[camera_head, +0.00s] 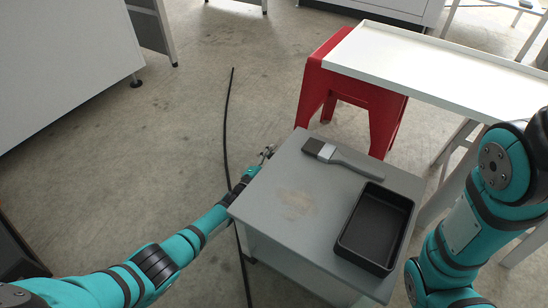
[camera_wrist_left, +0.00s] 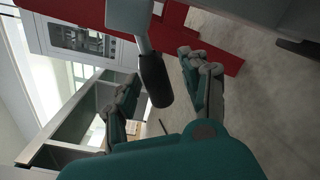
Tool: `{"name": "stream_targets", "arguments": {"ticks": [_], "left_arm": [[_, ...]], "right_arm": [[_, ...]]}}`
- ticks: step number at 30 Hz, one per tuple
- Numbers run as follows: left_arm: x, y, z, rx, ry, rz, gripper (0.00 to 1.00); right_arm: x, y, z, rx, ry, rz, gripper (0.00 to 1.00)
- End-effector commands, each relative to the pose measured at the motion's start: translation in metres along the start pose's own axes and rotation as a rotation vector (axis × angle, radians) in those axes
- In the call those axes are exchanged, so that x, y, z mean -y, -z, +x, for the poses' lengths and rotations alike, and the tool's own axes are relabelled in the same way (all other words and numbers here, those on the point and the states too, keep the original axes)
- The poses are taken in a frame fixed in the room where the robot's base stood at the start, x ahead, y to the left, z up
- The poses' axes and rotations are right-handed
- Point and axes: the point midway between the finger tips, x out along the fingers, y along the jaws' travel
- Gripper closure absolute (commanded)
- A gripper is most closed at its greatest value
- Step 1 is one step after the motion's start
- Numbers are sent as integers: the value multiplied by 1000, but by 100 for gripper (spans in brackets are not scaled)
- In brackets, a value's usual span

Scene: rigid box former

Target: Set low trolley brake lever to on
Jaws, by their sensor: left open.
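The low trolley (camera_head: 265,207) is a grey box-like unit with a flat top in the middle of the head view. In the left wrist view a lever with a pale grey stem and a dark grip (camera_wrist_left: 154,80), which looks like the brake lever, hangs between the fingers. My left gripper (camera_head: 267,153) is at the trolley's far left edge, partly hidden by its top. In the wrist view the left gripper (camera_wrist_left: 163,92) is open, one finger on each side of the grip; contact cannot be told. My right arm shows at the right, but its gripper is out of view.
A brush (camera_head: 340,160) and a black tray (camera_head: 377,228) lie on the trolley top. A red stool (camera_head: 383,121) and a white table (camera_head: 430,62) stand behind it. A black cable (camera_head: 227,110) runs along the floor; the floor to the left is mostly clear.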

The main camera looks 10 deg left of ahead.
Motion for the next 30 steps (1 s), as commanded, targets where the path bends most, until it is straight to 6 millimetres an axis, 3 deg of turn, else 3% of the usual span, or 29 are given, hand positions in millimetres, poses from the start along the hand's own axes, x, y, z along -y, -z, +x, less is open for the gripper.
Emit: {"name": "stream_targets", "arguments": {"ticks": [8,21,30], "left_arm": [[1,1,-15,0,1,2,54],[1,1,-98,-2,2,0,54],[0,0,-121,-1,0,0,54]], "right_arm": [[0,0,0,1,-2,0,60],[0,0,0,0,0,0,60],[0,0,0,-1,1,0,60]]}}
